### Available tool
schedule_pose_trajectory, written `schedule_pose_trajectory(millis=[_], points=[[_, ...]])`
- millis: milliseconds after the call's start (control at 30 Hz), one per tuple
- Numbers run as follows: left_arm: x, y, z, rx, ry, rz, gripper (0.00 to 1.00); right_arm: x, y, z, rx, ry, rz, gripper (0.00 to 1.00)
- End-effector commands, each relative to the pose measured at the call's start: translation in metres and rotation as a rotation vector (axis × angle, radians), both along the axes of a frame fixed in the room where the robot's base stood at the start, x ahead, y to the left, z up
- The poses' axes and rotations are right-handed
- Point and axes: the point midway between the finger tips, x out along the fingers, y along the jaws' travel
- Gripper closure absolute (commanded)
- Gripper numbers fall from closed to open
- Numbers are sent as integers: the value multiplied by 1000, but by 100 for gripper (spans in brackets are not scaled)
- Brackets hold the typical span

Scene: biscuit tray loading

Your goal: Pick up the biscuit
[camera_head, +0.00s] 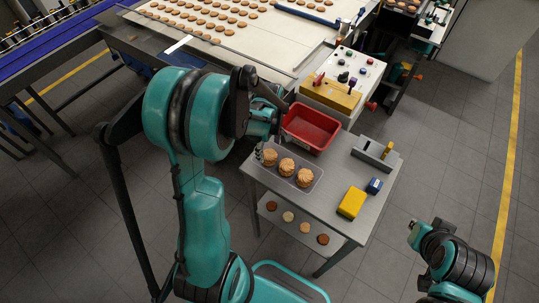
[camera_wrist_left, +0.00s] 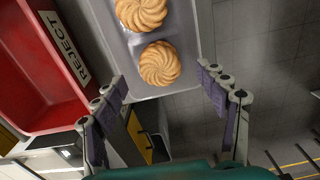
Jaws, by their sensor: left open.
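Three round golden biscuits stand in a row in a grey tray (camera_head: 314,170) on a small grey table: a left biscuit (camera_head: 269,157), a middle biscuit (camera_head: 286,166) and a right biscuit (camera_head: 305,176). My left gripper (camera_head: 259,152) is at the tray's left end, beside the left biscuit, partly hidden by my arm. In the left wrist view, two swirled biscuits show, the nearer one (camera_wrist_left: 159,63) just beyond my open, empty fingers (camera_wrist_left: 163,92) and roughly between them. The other biscuit (camera_wrist_left: 141,12) lies farther up the tray (camera_wrist_left: 187,35). My right gripper does not show.
A red bin (camera_head: 311,128) stands behind the tray; its label reads REJECT in the left wrist view (camera_wrist_left: 64,45). A yellow block (camera_head: 352,202), a blue box (camera_head: 374,186) and a grey fixture (camera_head: 376,153) occupy the table's right. Several biscuits lie on the lower shelf (camera_head: 297,229). A conveyor (camera_head: 285,50) runs behind.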

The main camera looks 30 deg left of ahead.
Motion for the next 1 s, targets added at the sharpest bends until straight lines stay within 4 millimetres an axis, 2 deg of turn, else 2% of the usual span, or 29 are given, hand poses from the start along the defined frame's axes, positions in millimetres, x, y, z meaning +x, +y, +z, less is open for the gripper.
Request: schedule_pose_trajectory(millis=[33,100,367,533,567,1000], points=[[1,0,-9,0,0,0,27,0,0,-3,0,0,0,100],[0,0,-15,0,0,-1,27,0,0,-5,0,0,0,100],[0,0,-17,0,-1,-1,27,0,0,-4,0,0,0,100],[0,0,-17,0,-1,-1,59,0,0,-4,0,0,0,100],[0,0,-17,0,-1,-1,62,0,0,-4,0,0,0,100],[0,0,-12,0,-1,-2,63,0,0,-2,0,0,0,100]])
